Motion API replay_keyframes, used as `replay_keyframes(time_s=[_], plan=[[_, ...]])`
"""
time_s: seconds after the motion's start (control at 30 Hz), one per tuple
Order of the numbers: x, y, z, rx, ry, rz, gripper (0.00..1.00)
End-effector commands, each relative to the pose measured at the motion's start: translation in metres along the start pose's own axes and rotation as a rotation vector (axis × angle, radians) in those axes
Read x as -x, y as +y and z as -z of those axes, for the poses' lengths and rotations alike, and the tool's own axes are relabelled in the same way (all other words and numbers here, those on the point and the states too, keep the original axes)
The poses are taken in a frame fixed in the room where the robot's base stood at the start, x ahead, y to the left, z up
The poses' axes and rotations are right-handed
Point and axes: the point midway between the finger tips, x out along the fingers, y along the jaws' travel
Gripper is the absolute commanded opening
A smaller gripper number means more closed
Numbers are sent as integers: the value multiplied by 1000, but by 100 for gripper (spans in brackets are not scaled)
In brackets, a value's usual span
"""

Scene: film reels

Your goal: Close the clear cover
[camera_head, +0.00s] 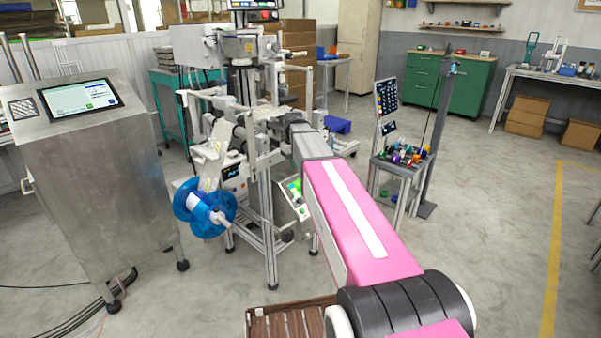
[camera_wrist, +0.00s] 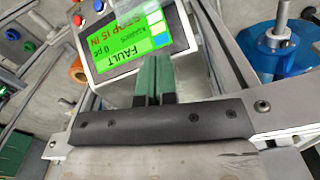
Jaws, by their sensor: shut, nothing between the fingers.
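My gripper (camera_wrist: 153,82) shows in the wrist view as two green fingers shut together, with nothing between them. The fingertips appear in front of the lower edge of a control panel (camera_wrist: 92,66); I cannot tell whether they touch it. The panel has a green screen reading FAULT, and it also shows in the head view (camera_head: 296,198) beside my pink arm. A pale, see-through piece (camera_wrist: 122,12) at the top of the wrist view may be part of the clear cover, but its outline and angle are unclear. In the head view my gripper is hidden.
A labelling machine (camera_head: 240,90) on a metal frame stands ahead. A blue reel (camera_head: 205,208) hangs at its front left. A steel cabinet with a touchscreen (camera_head: 72,98) is at left. A small stand with coloured items (camera_head: 405,155) is at right. Floor farther right is clear.

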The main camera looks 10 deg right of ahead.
Motion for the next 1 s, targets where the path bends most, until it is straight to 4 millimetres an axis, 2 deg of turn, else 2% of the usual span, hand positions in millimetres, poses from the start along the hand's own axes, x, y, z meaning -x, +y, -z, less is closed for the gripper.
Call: replay_keyframes(time_s=[0.53,0.7,1.0], plan=[[-89,0,0,-2,-1,0,0],[-105,0,-20,-2,-1,0,0],[-115,0,-29,-1,1,0,0]])
